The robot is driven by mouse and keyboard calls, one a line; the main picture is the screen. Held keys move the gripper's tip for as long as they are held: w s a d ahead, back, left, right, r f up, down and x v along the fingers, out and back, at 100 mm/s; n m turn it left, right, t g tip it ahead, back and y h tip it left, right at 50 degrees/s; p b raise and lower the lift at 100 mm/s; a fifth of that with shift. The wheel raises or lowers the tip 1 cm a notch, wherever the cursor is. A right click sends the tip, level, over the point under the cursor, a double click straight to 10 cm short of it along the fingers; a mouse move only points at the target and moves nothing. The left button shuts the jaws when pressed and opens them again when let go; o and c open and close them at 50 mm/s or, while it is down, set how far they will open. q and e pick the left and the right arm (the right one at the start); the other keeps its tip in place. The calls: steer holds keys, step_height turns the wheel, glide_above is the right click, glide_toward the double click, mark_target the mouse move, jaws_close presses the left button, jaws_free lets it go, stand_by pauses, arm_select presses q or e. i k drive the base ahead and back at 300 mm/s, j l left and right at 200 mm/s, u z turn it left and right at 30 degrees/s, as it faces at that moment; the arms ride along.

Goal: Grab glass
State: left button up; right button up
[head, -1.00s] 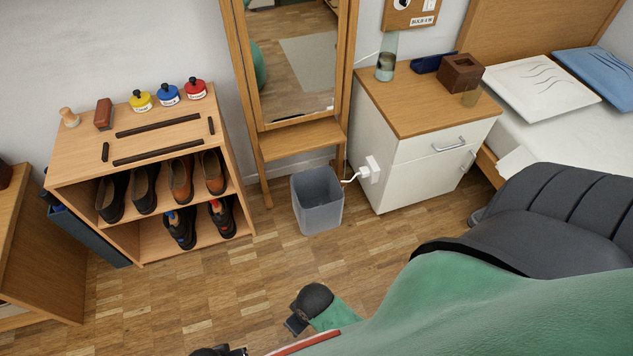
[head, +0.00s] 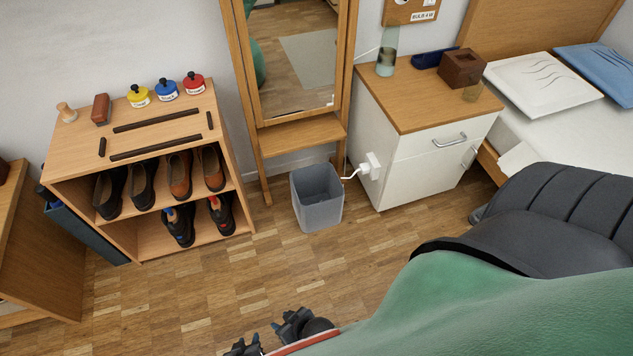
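Dark jointed parts of mine, seemingly my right gripper (head: 293,325), show at the bottom edge, far from both. Their fingers cannot be made out clearly. No arm comes in from the left.
A brown box (head: 462,68) and a dark blue tray (head: 434,58) share the cabinet top. A grey bin (head: 317,198) and a standing mirror (head: 292,62) are left of the cabinet. A shoe shelf (head: 140,170) stands further left, a bed (head: 575,130) to the right. The middle floor is clear.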

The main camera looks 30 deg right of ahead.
mark_target(475, 85)
steer(key=z, duration=2)
